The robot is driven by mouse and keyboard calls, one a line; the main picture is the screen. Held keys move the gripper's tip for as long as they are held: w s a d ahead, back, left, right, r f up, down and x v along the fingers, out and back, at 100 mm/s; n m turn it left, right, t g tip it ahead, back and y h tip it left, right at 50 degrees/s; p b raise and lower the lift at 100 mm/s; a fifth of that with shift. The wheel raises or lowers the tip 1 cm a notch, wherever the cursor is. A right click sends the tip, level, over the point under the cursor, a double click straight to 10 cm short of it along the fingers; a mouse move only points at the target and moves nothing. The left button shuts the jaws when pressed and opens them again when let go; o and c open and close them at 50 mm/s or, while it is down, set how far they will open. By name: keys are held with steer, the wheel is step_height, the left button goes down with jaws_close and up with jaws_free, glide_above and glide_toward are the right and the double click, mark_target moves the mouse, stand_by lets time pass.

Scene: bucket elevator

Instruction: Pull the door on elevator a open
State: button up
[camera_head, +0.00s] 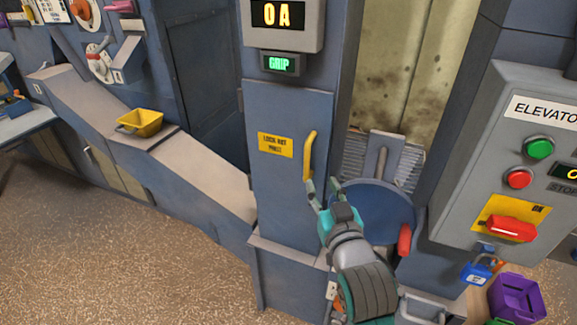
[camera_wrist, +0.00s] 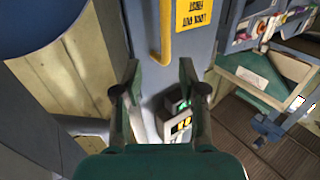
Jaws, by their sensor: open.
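The blue door (camera_head: 275,200) on the column is flush with its frame and looks closed. It carries a yellow label (camera_head: 276,145) and an upright yellow bar handle (camera_head: 309,157), which also shows in the wrist view (camera_wrist: 166,30). My gripper (camera_head: 323,187) is open and empty, with its fingertips just below and right of the handle's lower end. In the wrist view, my gripper's fingers (camera_wrist: 160,78) stand either side of the handle's line, with the handle beyond the tips. Whether a finger touches it I cannot tell.
Above the door are a display reading 0A (camera_head: 277,14) and a green GRIP sign (camera_head: 282,63). A blue round housing (camera_head: 375,215) with a red grip (camera_head: 404,240) is close right of my gripper. A grey elevator control panel (camera_head: 470,190) is farther right. Floor (camera_head: 130,260) at left is clear.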

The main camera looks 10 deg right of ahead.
mark_target(308, 158)
steer(key=w, duration=1.1)
steer(key=shift+a+r, duration=0.2)
steer(key=shift+r, duration=0.2)
jaws_close()
